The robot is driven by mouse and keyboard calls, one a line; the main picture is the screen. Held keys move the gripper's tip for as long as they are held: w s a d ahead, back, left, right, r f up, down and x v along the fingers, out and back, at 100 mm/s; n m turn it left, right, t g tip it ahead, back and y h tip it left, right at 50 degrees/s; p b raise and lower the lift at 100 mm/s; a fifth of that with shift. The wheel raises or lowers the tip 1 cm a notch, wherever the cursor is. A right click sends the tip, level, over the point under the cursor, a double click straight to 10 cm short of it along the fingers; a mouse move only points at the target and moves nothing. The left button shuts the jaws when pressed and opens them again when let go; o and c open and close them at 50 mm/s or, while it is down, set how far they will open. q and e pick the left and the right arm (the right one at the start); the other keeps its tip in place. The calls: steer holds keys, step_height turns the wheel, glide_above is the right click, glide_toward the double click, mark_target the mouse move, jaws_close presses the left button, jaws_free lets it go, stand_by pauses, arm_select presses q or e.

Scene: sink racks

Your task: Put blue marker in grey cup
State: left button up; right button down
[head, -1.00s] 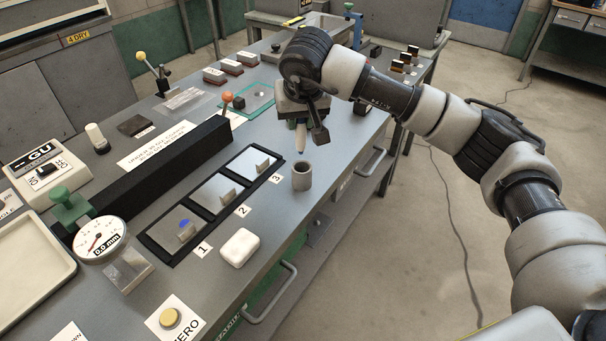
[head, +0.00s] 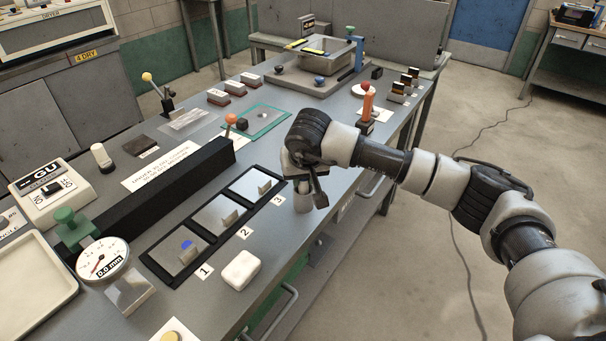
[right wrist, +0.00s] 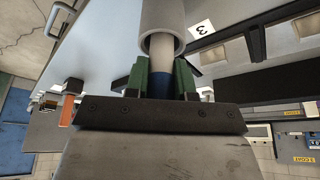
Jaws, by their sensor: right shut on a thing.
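The grey cup (head: 303,203) stands near the front edge of the workbench, to the right of the label 3. My right gripper (head: 302,178) is right above it and hides most of it in the head view. In the right wrist view the green fingers (right wrist: 165,78) are shut on the marker, whose visible parts are a blue section (right wrist: 158,86) and a whitish section (right wrist: 160,52). The whitish end reaches into the mouth of the grey cup (right wrist: 162,22); its tip is hidden inside. My left gripper is not in view.
A black tray with three numbered plates (head: 213,222) lies left of the cup. A white block (head: 240,270) sits near the front edge. A dial gauge (head: 102,258) and a long black bar (head: 155,190) are farther left. An orange-handled tool (head: 368,103) stands behind my gripper.

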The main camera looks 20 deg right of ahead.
steer(key=shift+f, duration=0.25)
steer(key=c, duration=1)
jaws_free()
steer(key=shift+o, duration=0.2)
steer(key=shift+r+p, duration=0.2)
steer(key=shift+p, duration=0.3)
steer(key=b+v, duration=0.2)
steer(key=v, duration=0.8)
steer(key=shift+s+r, duration=0.2)
steer(key=shift+r, duration=0.05)
steer(key=shift+a, duration=0.1)
